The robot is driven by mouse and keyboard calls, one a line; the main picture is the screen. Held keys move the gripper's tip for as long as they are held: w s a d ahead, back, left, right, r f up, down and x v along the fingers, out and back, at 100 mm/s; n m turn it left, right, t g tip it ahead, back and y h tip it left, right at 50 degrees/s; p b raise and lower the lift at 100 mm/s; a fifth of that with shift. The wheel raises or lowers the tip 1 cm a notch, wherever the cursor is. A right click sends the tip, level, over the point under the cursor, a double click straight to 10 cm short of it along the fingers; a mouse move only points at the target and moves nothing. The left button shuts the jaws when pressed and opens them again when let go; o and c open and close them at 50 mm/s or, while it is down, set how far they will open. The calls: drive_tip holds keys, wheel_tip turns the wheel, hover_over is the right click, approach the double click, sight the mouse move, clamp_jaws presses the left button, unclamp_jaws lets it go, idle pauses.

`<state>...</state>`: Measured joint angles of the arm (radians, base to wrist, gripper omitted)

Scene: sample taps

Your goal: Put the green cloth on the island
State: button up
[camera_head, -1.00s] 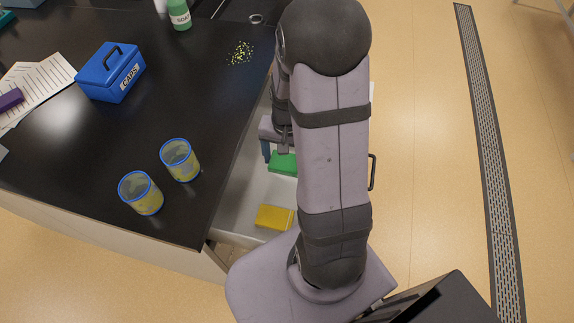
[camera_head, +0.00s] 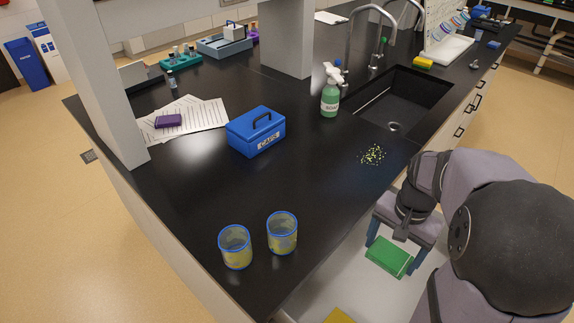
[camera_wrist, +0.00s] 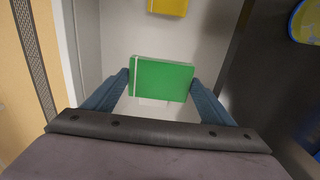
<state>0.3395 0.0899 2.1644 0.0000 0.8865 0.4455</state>
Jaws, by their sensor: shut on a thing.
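The green cloth (camera_head: 389,256) is a folded, flat green block with a pale edge, in or just above the open white drawer at the island's side. My gripper (camera_head: 396,254) is shut on it, one blue finger on each side. In the wrist view the green cloth (camera_wrist: 161,79) sits between the two fingertips (camera_wrist: 161,82). The wrist view does not make clear whether the cloth touches the drawer floor. The island (camera_head: 190,200) has a black top, left of and above the drawer.
Two blue-rimmed cups (camera_head: 282,232) (camera_head: 235,246) stand near the island's front edge. A blue caps box (camera_head: 256,131), a soap bottle (camera_head: 330,98), yellow-green crumbs (camera_head: 372,154) and a sink (camera_head: 405,98) are farther back. A yellow cloth (camera_wrist: 168,6) lies in the drawer (camera_head: 350,282). Black countertop is bare around the crumbs.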

wheel_tip(320, 180, up, 14)
drive_tip(key=w+a+r+n+p, duration=0.3)
drive_tip(key=w+a+r+p, duration=0.1)
drive_tip(key=w+a, duration=0.85)
drive_tip(key=n+p, duration=0.5)
drive_tip(key=n, duration=0.1)
hover_over(214, 214)
wheel_tip(214, 214, down, 9)
drive_tip(key=shift+f+p, duration=1.55)
drive_tip(key=shift+f, duration=3.4)
drive_tip(key=shift+f, duration=0.1)
